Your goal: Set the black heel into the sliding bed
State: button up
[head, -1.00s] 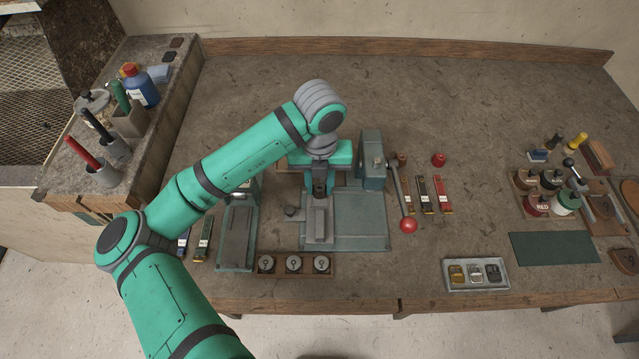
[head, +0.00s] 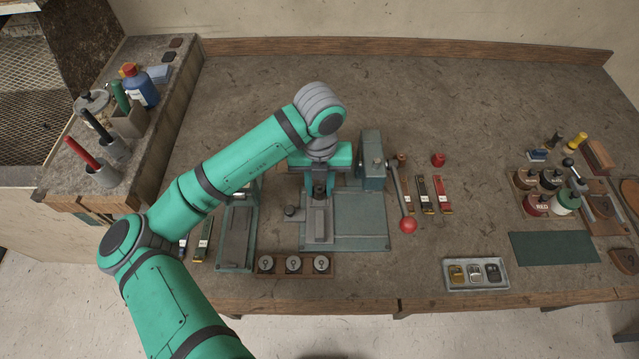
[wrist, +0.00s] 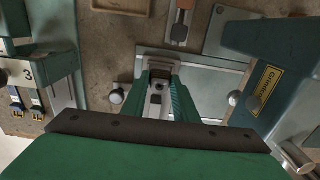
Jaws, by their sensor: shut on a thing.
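My gripper (head: 319,188) is shut on the black heel, directly over the back end of the grey sliding bed (head: 318,228). The heel shows only as a small dark shape between the fingers and is mostly hidden by them. In the wrist view my gripper (wrist: 159,100) has its two fingers on either side of a small dark and grey part. Whether the heel touches the bed or hangs just above it, I cannot tell. The bed lies on a teal base plate (head: 362,222), with a round knob (head: 290,211) at its left.
The teal stitcher housing (head: 371,160) and its red-balled lever (head: 408,225) stand close to the right. A second teal-and-grey fixture (head: 236,238) is at the left. A wooden rack (head: 329,268) with round discs lies in front. The back of the bench is clear.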

aim_at(319, 190)
jog(key=shift+f, duration=0.85)
jog(key=shift+r, duration=0.8)
jog(key=shift+f, duration=0.65)
dwell(1.1)
jog(key=o, duration=0.8)
jog(key=shift+c, duration=0.2)
notch_tip(319, 190, up, 11)
dwell(0.8)
jog(key=shift+f, duration=0.1)
dwell(0.5)
